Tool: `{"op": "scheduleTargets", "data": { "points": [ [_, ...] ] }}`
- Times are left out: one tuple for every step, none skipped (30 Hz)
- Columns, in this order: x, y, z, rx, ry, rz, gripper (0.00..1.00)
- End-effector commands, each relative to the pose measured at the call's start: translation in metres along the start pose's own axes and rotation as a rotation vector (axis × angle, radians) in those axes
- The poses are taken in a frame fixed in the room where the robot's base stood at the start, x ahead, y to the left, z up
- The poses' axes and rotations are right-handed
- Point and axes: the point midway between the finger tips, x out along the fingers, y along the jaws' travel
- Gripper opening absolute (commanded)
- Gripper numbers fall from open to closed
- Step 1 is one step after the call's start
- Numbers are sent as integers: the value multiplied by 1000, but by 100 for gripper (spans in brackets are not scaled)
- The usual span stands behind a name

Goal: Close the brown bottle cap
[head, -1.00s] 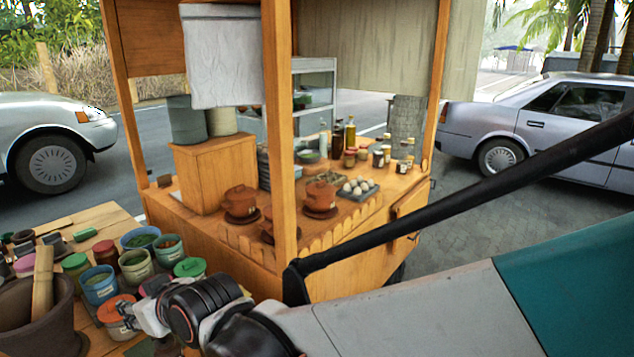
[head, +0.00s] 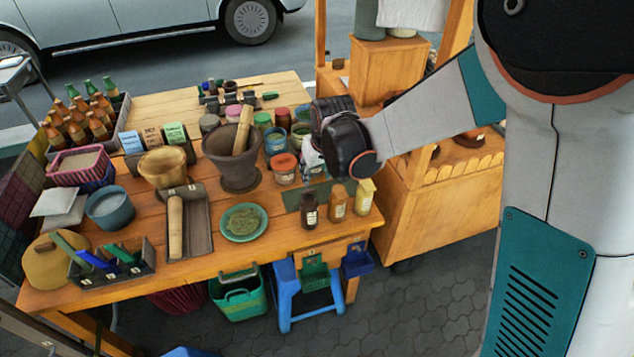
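A dark brown bottle (head: 310,209) stands upright near the front right edge of the wooden table (head: 285,245). An amber bottle (head: 338,203) and a yellow bottle (head: 364,197) stand to its right. The bottle tops are too small to tell whether any cap is open.
A dark mortar with a pestle (head: 238,163) and colored jars, including a red-lidded one (head: 284,167), stand near my wrist. A green plate (head: 243,223) lies left of the bottles. A wooden cart (head: 430,210) stands to the right.

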Motion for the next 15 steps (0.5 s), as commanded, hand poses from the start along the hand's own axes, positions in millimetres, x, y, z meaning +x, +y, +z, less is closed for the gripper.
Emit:
{"op": "scheduleTargets", "data": {
  "points": [
    [7,0,0,0,0,0,40],
    [11,0,0,0,1,0,40],
    [17,0,0,0,1,0,40],
    [22,0,0,0,1,0,40],
    [28,0,1,0,1,0,40],
    [35,0,0,0,1,0,40],
    [40,0,0,0,2,0,40],
    [46,0,0,0,2,0,40],
    [53,0,0,0,2,0,40],
    [58,0,0,0,2,0,40],
    [64,0,0,0,2,0,40],
    [71,0,0,0,2,0,40],
    [77,0,0,0,2,0,40],
    [82,0,0,0,2,0,40],
    [89,0,0,0,2,0,40]
  ]
}}
